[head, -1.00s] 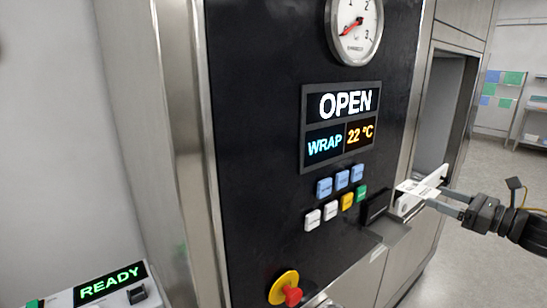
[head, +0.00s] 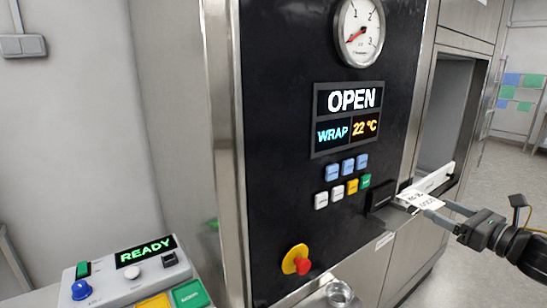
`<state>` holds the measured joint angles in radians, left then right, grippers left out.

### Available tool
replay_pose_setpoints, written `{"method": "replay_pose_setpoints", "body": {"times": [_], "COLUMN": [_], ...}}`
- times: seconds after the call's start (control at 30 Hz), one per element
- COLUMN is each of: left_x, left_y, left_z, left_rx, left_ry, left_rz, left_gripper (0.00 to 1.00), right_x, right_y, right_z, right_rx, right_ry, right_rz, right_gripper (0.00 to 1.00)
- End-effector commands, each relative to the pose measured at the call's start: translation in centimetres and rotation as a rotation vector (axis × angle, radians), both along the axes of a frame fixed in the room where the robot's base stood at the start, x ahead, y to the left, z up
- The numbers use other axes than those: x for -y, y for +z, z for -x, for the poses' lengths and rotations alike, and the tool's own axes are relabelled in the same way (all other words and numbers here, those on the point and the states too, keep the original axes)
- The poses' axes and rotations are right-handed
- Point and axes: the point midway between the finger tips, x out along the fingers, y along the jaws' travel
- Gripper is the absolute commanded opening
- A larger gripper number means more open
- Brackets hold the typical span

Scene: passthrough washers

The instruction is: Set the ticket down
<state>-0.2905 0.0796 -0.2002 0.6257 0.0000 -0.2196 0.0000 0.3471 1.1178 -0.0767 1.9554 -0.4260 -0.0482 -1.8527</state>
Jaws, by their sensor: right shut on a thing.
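A white printed ticket (head: 416,198) is at the right of the black control panel, next to a small black slot box (head: 381,194). My right gripper (head: 428,208) comes in from the right, and its fingers are shut on the ticket. A white bar-like piece (head: 435,178) shows just behind the ticket at the chamber opening. I cannot tell whether the ticket touches the slot box. My left gripper is out of view.
The panel (head: 290,80) carries a display (head: 348,116) reading OPEN, WRAP and 22 °C, a gauge (head: 359,30), coloured buttons and a red knob on a yellow disc (head: 297,260). A grey device reading READY (head: 130,275) stands at lower left. A small round metal dish (head: 339,294) sits at the bottom.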

Motion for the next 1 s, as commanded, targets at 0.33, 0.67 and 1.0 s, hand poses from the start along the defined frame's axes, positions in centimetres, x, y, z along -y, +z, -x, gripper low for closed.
{"method": "replay_pose_setpoints", "body": {"times": [0.33, 0.67, 1.0], "left_x": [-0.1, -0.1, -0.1], "left_y": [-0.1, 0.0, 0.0], "left_z": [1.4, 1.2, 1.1], "left_rx": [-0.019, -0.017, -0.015], "left_ry": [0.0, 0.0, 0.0], "left_rz": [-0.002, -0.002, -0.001], "left_gripper": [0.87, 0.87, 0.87], "right_x": [-10.7, -18.3, -18.7], "right_y": [-8.5, -15.6, -17.6], "right_z": [5.0, 13.6, 14.8], "right_rx": [-0.008, -0.007, 0.001], "right_ry": [0.014, 0.008, 0.003], "right_rz": [-0.013, -0.008, 0.0], "right_gripper": [0.49, 0.49, 0.49]}}
